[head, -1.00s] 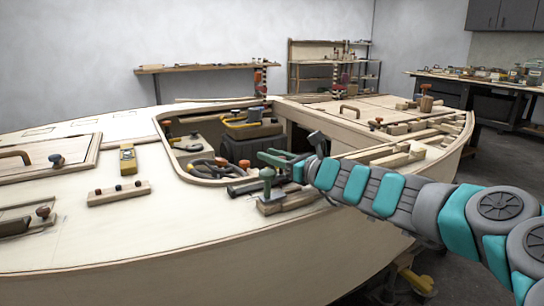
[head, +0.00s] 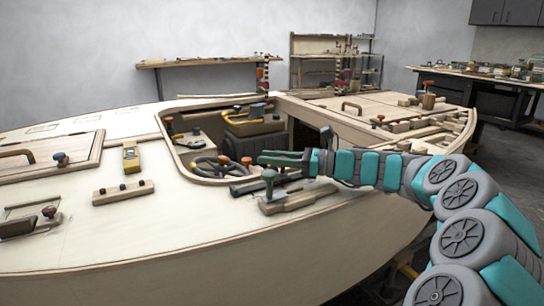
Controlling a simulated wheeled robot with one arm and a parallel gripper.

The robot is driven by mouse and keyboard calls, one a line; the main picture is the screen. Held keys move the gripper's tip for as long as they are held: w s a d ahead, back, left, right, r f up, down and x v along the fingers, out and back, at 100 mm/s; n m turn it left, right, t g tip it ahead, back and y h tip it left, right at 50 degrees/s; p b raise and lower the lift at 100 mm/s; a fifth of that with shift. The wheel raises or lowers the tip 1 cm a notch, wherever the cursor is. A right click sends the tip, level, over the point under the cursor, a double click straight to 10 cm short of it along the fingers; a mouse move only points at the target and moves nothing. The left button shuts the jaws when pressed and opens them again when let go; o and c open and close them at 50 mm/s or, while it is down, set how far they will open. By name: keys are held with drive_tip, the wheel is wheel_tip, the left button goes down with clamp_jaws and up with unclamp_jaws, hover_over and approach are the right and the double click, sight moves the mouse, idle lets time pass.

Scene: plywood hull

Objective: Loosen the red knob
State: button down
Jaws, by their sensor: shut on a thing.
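The red knob (head: 247,161), orange-red and small, shows at the right side of the open cockpit recess, just at the left end of my fingers. My gripper (head: 264,158) reaches in from the right, roughly level, with its green fingers pointing left. The fingers are shut, with their tips at the knob. The fingers hide part of the contact, and the knob's turn angle is too small to read.
A dark ring-shaped wheel (head: 208,168) lies in the recess.

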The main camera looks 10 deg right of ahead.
drive_tip(key=n+g, duration=0.1)
drive_tip(key=n+g+y, duration=0.1)
drive_tip(key=g, duration=0.1)
drive_tip(key=shift+s+f, duration=0.15)
drive_tip(key=shift+s, duration=0.05)
drive_tip(key=shift+s+a+n+g+y, duration=0.15)
drive_tip(key=shift+n+g, duration=0.35)
drive_tip(key=shift+g, duration=0.3)
drive_tip(key=shift+s+n+g+y, duration=0.15)
drive_tip(key=shift+n+g, duration=0.35)
drive_tip(key=shift+g, duration=0.3)
drive_tip(key=c, duration=0.6)
unclamp_jaws()
drive_tip(key=shift+r, duration=0.25)
wheel_tip(320, 180, up, 4)
drive_tip(key=shift+f, duration=0.25)
drive_tip(key=shift+s, duration=0.7)
drive_tip(key=s+r+b, duration=0.1)
drive_tip(key=s, duration=1.3)
drive_tip(key=shift+s+d+r+b, duration=0.15)
drive_tip(key=shift+s+d+b, duration=0.2)
drive_tip(key=shift+d+b, duration=0.05)
